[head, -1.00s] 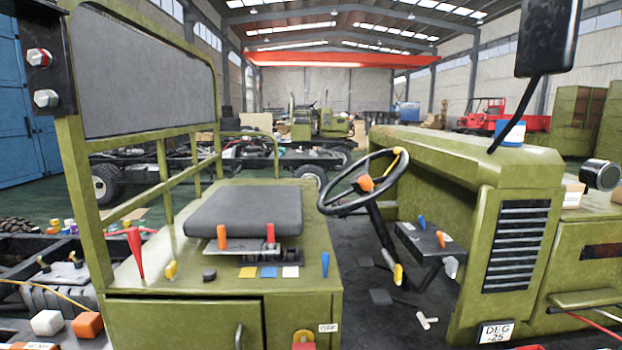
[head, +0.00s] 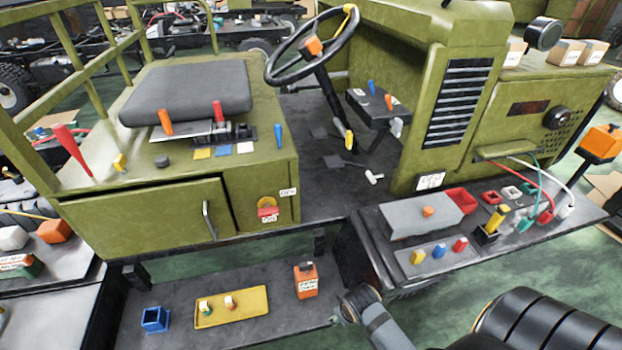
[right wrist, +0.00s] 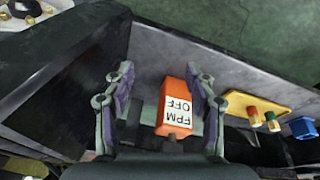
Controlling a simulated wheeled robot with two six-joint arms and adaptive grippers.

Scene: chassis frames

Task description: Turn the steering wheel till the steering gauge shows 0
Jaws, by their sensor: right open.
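The steering wheel (head: 268,70) has a dark rim, an orange hub and a yellow mark at its upper right. It stands on a slanted dark column beside the seat, and nothing touches it. The steering gauge (head: 430,181) is a small white plate low on the green cab panel; its figure is too small to read now. My right gripper (right wrist: 160,72) is open and empty in the right wrist view, with an orange box labelled FPM OFF in view between its fingers. In the head view my right arm is low at the right, far from the wheel. My left gripper is out of view.
The orange box (head: 306,283) stands on a low dark shelf with a yellow tray (head: 232,317) and a blue holder (head: 155,319). A right-hand bench holds a grey box (head: 415,222) and several small parts. The seat (head: 188,92) is left of the wheel.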

